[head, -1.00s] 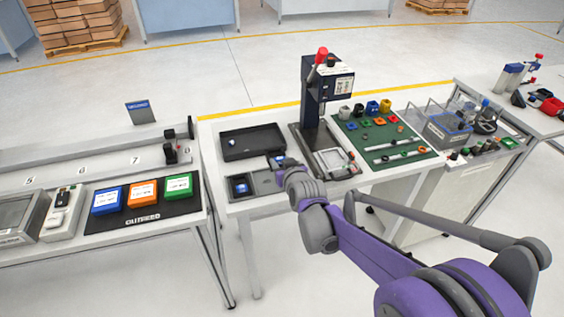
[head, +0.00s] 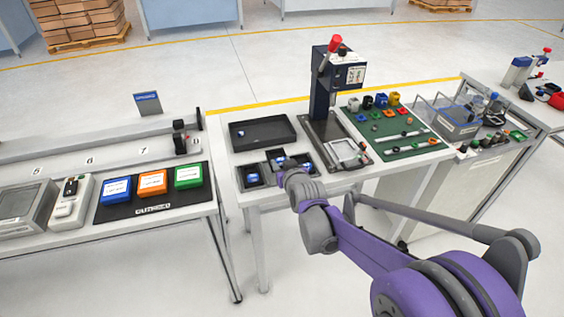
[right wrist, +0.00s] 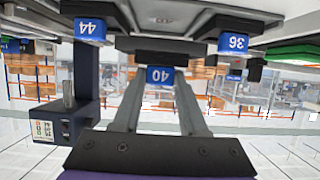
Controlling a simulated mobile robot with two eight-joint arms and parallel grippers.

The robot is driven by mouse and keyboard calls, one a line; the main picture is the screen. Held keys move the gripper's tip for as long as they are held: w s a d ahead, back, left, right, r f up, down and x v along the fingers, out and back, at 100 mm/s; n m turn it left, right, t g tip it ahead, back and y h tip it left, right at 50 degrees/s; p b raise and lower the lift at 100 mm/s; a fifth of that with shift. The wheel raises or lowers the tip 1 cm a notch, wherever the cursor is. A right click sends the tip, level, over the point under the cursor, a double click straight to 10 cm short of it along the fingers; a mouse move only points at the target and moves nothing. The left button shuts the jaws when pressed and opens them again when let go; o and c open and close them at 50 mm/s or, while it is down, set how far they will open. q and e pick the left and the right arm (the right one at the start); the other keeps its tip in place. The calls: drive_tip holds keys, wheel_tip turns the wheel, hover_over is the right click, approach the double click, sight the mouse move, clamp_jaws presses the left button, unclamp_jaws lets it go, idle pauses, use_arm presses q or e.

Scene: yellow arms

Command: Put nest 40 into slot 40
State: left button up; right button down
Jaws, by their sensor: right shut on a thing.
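Nest 40 (right wrist: 160,76) is a dark block with a blue label, upside down in the right wrist view. My right gripper (right wrist: 160,88) is shut on it. It also shows as a dark piece with a blue label in the head view (head: 278,158). It is in line with the gap between nest 44 (right wrist: 90,28) and nest 36 (right wrist: 232,42), apart from both and seemingly raised above them. Slot 40 is mostly hidden; I cannot tell whether the nest touches it. In the head view, my right gripper (head: 284,165) covers part of the grey slot plate. My left gripper is out of view.
A black tray (head: 262,133) lies behind the slots. A dark blue press (head: 325,95) with a red knob stands to the right, beside a green mat (head: 405,150) with small parts. A separate table at left holds blue, orange and green boxes (head: 152,184).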

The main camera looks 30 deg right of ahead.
drive_tip(key=shift+f+b, duration=1.3)
drive_tip(key=shift+f, duration=0.6)
drive_tip(key=shift+f+b, duration=0.3)
drive_tip(key=shift+f, duration=0.2)
drive_tip(key=shift+c, duration=1.8)
unclamp_jaws()
drive_tip(key=shift+s, duration=0.1)
drive_tip(key=p+v, duration=0.1)
drive_tip(key=v, duration=0.9)
drive_tip(key=shift+s+a+r, duration=0.15)
drive_tip(key=shift+s, duration=0.15)
drive_tip(key=s+a+n+g+y+p, duration=0.1)
drive_tip(key=s+a+g+p, duration=0.2)
drive_tip(key=s+a, duration=0.3)
drive_tip(key=s+a+f+n+g+y+p, duration=0.1)
drive_tip(key=s+a+g+p, duration=0.3)
drive_tip(key=s, duration=0.9)
drive_tip(key=a+y, duration=0.1)
drive_tip(key=a, duration=0.1)
drive_tip(key=shift+a+f+n+g, duration=0.25)
drive_tip(key=shift+a+n+g, duration=0.05)
drive_tip(key=shift+a+g, duration=0.1)
